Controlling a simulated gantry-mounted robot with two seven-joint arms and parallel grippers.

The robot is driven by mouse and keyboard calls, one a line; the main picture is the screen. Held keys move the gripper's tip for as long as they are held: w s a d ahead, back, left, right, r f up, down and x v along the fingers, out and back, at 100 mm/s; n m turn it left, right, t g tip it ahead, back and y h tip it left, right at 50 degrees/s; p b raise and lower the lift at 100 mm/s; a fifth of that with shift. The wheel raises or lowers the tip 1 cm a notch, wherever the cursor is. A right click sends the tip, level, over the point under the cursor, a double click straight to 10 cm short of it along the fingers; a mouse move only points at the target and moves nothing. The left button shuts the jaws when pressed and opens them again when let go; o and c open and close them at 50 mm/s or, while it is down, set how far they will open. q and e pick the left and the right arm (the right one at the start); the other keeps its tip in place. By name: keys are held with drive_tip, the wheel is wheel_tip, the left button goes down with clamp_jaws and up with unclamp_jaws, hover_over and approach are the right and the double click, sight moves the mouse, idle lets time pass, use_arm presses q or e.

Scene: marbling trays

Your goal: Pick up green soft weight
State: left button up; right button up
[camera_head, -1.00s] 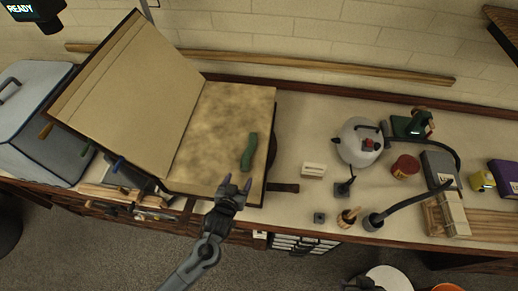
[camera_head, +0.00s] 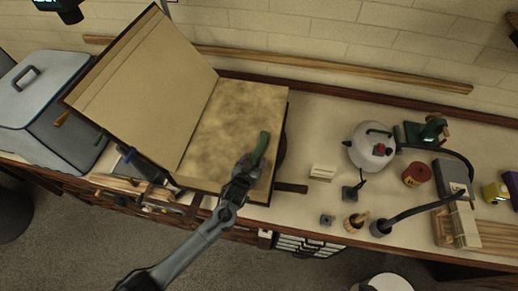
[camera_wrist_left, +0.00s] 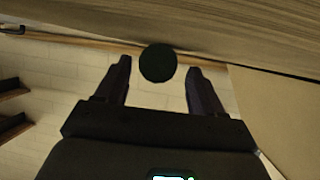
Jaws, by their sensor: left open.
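The green soft weight (camera_head: 262,147) lies on the brown mottled right-hand panel of the open press-like book, near its right edge. It is long and narrow. My left gripper (camera_head: 245,165) is at its near end, and the fingers hide part of that end. In the left wrist view the weight shows end-on as a dark round shape (camera_wrist_left: 158,63) between the tips of the two spread fingers. The left gripper is open, with gaps on both sides of the weight.
The open book's (camera_head: 228,110) raised cover (camera_head: 150,90) stands at the left of the panel. A grey-blue lidded box (camera_head: 55,105) is at the far left. A white kettle-like pot (camera_head: 370,150), a red tin (camera_head: 416,174) and small tools stand to the right on the bench.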

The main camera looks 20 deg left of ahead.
use_arm(q)
drive_tip(key=shift+x, duration=0.8)
clamp_jaws()
